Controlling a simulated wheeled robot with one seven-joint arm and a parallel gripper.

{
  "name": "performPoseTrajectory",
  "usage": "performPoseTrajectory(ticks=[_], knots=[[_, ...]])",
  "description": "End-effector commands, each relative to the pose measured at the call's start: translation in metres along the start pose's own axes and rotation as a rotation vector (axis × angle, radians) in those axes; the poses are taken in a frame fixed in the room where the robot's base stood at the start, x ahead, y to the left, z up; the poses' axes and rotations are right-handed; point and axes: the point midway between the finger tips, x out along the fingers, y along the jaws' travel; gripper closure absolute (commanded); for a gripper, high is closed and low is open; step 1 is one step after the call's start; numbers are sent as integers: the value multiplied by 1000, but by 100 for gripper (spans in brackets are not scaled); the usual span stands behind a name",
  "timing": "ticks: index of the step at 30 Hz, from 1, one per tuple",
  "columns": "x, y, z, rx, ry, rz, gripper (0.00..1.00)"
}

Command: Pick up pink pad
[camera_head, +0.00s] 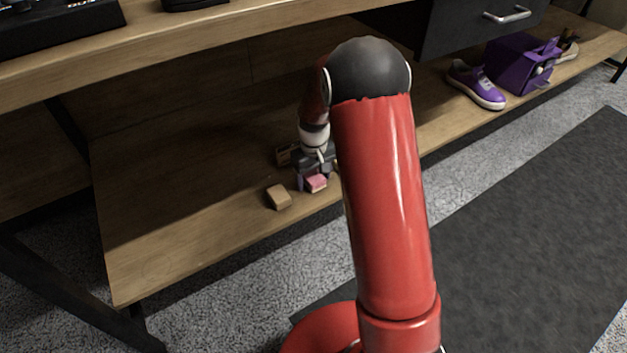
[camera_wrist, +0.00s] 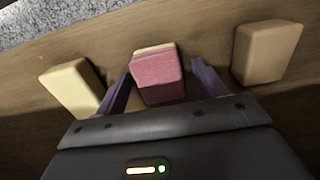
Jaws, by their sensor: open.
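The pink pad (camera_wrist: 156,76) has a pink body and a pale tan strip along its far edge. It lies on the wooden shelf, and in the head view (camera_head: 316,183) it shows just below my gripper. My gripper (camera_wrist: 160,82) is open, with one purple finger on each side of the pad. In the head view my gripper (camera_head: 314,180) is low over the shelf, partly hidden by my arm.
A tan block (camera_head: 279,197) lies left of the pad; in the wrist view a brown block (camera_wrist: 266,51) lies to the right and a cream block (camera_wrist: 72,88) to the left. A purple sneaker (camera_head: 476,85) and purple box (camera_head: 519,63) stand far right. The shelf (camera_head: 160,230) is clear at left.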

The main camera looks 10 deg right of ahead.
Motion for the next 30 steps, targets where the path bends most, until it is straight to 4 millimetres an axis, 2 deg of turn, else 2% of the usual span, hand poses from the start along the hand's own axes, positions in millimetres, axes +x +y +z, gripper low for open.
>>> performPoseTrajectory(ticks=[4, 15, 23, 30], knots=[[-1, 0, 0, 0, 0, 0, 30], [-1, 0, 0, 0, 0, 0, 79], [-3, 0, 0, 0, 1, 0, 80], [-21, 0, 0, 0, 3, 1, 81]])
